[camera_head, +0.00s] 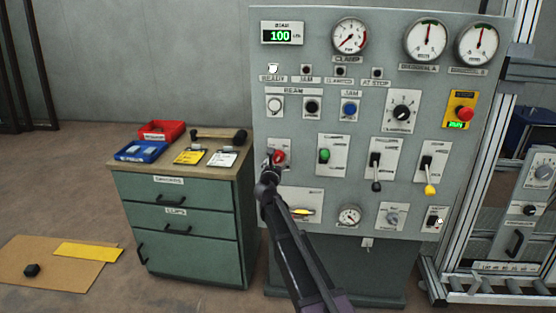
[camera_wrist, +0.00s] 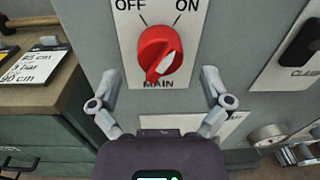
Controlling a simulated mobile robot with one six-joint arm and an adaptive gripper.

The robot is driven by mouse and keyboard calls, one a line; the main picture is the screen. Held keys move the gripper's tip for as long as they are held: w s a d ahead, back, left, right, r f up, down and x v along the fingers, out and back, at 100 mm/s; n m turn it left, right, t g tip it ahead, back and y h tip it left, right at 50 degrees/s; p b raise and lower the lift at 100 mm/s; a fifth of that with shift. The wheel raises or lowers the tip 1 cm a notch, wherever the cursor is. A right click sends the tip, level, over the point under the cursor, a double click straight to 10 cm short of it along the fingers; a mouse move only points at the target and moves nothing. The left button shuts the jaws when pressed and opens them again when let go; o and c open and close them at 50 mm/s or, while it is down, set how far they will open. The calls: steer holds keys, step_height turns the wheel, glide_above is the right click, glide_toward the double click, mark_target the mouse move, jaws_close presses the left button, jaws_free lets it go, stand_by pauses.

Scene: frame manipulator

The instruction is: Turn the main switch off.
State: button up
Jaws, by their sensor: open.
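The main switch is a red rotary knob (camera_wrist: 160,54) on a white plate marked OFF at upper left, ON at upper right and MAIN below. A pale mark shows on the knob's lower right; I cannot tell for sure which label the knob points to. The knob also shows in the head view (camera_head: 279,156), partly hidden by my gripper. My gripper (camera_wrist: 159,78) is open and empty in front of the panel. Its fingers are spread to the left and right, below the knob's middle, with visible gaps to it. In the head view my gripper (camera_head: 268,168) overlaps the plate's left part.
The grey panel (camera_head: 300,110) carries other controls: a green knob (camera_head: 324,155), a black lever (camera_head: 376,172), a yellow-tipped lever (camera_head: 428,176) and a yellow handle (camera_head: 301,211) below the main switch. A green drawer cabinet (camera_head: 185,235) stands at the left.

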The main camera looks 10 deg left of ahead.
steer(key=shift+w+d, duration=0.1)
steer(key=shift+w, duration=1.35)
steer(key=c, duration=1.2)
